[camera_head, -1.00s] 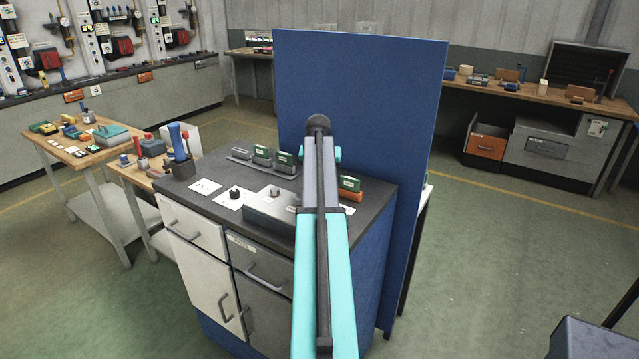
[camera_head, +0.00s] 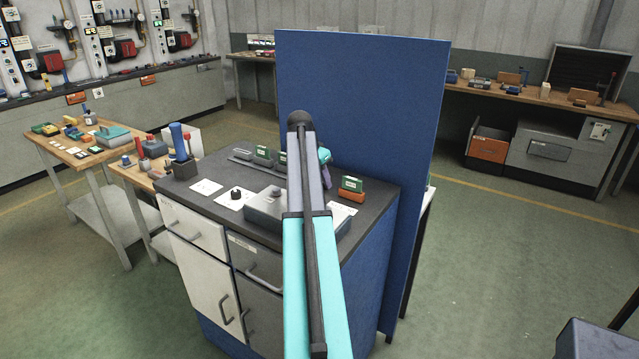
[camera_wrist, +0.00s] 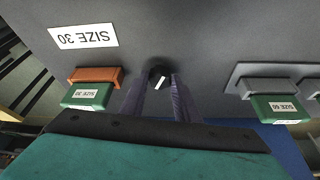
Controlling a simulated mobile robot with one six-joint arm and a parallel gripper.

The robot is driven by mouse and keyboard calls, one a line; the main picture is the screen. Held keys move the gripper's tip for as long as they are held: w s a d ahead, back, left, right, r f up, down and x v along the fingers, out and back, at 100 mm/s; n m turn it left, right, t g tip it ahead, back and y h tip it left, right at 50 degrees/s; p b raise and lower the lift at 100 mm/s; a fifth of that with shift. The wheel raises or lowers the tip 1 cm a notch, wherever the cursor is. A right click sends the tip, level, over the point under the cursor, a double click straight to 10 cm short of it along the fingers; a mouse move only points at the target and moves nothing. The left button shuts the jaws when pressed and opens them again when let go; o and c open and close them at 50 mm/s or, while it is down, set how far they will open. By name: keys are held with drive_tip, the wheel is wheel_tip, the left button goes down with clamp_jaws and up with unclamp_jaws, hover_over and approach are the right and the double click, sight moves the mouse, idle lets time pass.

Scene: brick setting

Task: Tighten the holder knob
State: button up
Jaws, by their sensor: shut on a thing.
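The knob (camera_wrist: 159,73), small and black with a white pointer mark, shows in the wrist view on a dark grey surface. My gripper (camera_wrist: 160,84) has its two purple fingers shut on it, one on each side. My gripper (camera_head: 327,176) is partly visible there beside my arm; the knob is hidden.
A grey rack (camera_wrist: 270,80) with a green block (camera_wrist: 279,109) lies right of the fingers in the wrist view. On the cabinet top (camera_head: 205,170), a grey box (camera_head: 266,207) and another black knob (camera_head: 236,194) stand nearby. A blue panel (camera_head: 365,120) rises behind.

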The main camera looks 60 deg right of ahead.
idle(0.4)
drive_tip(key=o, duration=1.1)
drive_tip(key=shift+c, duration=0.2)
drive_tip(key=shift+r, duration=0.15)
drive_tip(key=b+v, duration=0.3)
drive_tip(key=v, duration=1)
drive_tip(key=shift+r, duration=0.3)
drive_tip(key=shift+w, duration=0.1)
